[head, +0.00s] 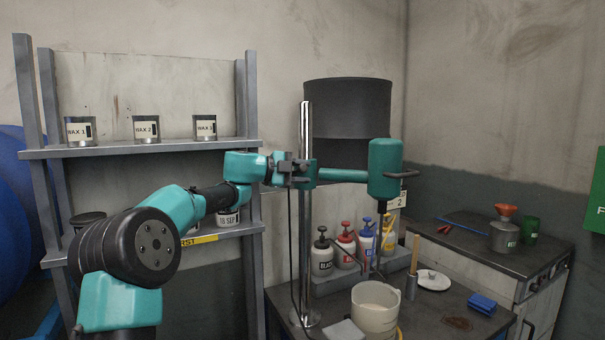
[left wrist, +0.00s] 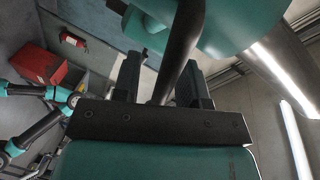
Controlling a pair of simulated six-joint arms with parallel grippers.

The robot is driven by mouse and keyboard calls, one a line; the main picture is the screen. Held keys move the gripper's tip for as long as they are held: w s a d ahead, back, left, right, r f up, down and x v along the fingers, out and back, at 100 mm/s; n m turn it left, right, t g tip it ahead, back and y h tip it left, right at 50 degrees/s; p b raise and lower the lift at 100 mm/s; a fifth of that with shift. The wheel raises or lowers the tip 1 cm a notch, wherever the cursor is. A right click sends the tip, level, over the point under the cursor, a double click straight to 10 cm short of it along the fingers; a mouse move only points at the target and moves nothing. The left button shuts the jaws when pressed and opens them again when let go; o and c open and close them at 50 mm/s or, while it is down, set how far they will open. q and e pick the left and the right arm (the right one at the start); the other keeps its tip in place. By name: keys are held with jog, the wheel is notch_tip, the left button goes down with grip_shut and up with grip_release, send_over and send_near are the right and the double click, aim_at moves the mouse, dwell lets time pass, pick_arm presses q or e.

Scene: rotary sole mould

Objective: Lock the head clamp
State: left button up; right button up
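The head clamp (head: 309,172) is a teal collar on an upright chrome post (head: 305,235). From it a teal arm reaches right to the teal mixer head (head: 385,168), whose thin shaft points down. My left gripper (head: 292,170) is at the collar's left side, close against it. In the left wrist view the two dark fingers of my left gripper (left wrist: 158,82) stand apart, with a dark rod (left wrist: 182,45) between them. A gap shows on the rod's left side. Whether this rod is the clamp's lever is unclear. My right gripper does not show.
A beige bucket (head: 376,308) stands on the dark bench below the mixer head. Several pump bottles (head: 345,246) stand behind it. A shelf (head: 140,149) with wax jars is at left. A dark drum (head: 347,110) is behind the post. A side cabinet (head: 490,245) stands at right.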

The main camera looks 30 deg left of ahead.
pick_arm(q)
jog(key=shift+c, duration=0.4)
grip_shut()
